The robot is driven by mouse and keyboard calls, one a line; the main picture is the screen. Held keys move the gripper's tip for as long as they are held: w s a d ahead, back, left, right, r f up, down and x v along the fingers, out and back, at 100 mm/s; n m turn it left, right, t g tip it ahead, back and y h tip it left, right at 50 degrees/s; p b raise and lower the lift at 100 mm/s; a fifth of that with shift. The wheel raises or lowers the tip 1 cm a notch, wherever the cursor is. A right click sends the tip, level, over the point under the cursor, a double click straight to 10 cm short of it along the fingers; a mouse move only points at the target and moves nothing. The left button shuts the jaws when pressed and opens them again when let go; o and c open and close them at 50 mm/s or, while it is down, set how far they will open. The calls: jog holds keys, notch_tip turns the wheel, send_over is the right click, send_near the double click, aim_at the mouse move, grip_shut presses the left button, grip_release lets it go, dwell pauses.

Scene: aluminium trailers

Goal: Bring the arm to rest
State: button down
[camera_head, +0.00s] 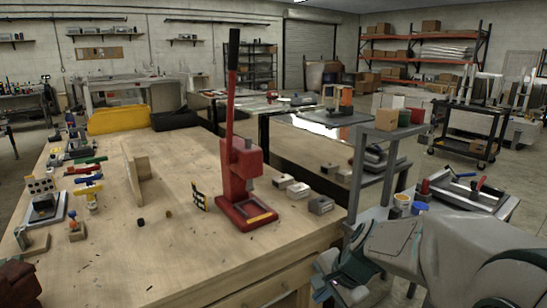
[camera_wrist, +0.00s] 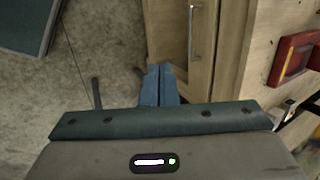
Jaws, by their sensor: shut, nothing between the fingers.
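My arm reaches in from the lower right in the head view, and its gripper (camera_head: 322,292) hangs beside the front right corner of the wooden workbench (camera_head: 190,250). In the wrist view the two blue fingers of my gripper (camera_wrist: 160,70) are together with nothing between them. They lie in front of the bench's cabinet door (camera_wrist: 190,45) and the concrete floor. Whether the fingers touch the bench cannot be told.
A red lever press (camera_head: 242,180) stands on the bench, and its base shows in the wrist view (camera_wrist: 289,62). Small grey blocks (camera_head: 300,190) lie beside it. A grey cart (camera_head: 480,197) with tools stands at the right. Open floor (camera_wrist: 95,60) lies left of the fingers.

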jog(key=s+d+r+n+h+p, duration=0.1)
jog(key=s+d+r+n+h, duration=0.1)
jog(key=s+n, duration=0.3)
jog(key=s+d+r+n+h+p, duration=0.2)
jog(key=s+n, duration=0.3)
jog(key=s, duration=0.4)
jog(key=shift+s+d+r+n+g, duration=0.15)
jog(key=shift+s+r+n+g, duration=0.2)
jog(key=shift+r, duration=0.5)
